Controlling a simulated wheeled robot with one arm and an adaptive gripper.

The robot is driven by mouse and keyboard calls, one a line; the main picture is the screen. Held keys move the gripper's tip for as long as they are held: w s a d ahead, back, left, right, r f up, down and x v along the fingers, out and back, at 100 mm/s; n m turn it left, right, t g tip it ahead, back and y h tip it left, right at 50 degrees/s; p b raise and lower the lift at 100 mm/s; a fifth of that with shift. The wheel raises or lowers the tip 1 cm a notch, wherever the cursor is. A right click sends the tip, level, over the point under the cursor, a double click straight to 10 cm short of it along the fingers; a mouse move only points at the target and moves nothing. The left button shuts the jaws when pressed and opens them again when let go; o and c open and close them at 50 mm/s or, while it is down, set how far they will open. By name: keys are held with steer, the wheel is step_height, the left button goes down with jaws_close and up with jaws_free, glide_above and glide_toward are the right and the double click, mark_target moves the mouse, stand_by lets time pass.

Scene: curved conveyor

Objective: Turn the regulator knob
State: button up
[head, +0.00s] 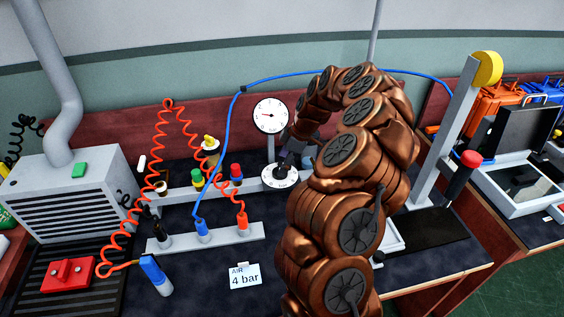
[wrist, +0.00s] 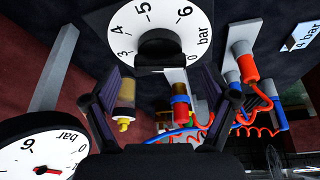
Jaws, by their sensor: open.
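In the wrist view the black knob (wrist: 153,49) sits over the white number ring (wrist: 128,17), marked "bar". My gripper (wrist: 158,76) is open and empty, with its fingers apart on either side below the knob; I cannot tell whether they touch it. In the head view my gripper (head: 288,150) is small and dark over the dial. The round pressure gauge (head: 271,115) stands behind; it also shows in the wrist view (wrist: 42,148).
A card reading "AIR 4 bar" (head: 245,275) stands in front. A manifold bar (head: 180,242) carries blue and red hose fittings. Coiled orange hoses (head: 165,140) and a blue hose (head: 237,110) run close to the dial. A grey post (head: 445,130) rises at the right.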

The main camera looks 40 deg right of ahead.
steer(key=shift+w+a+f, duration=0.1)
steer(key=shift+a+f, duration=0.1)
steer(key=shift+f, duration=0.35)
steer(key=shift+c, duration=0.4)
steer(key=c, duration=1.1)
steer(key=shift+f+m+b, duration=0.1)
steer(key=shift+m+b, duration=0.2)
steer(key=shift+b, duration=0.1)
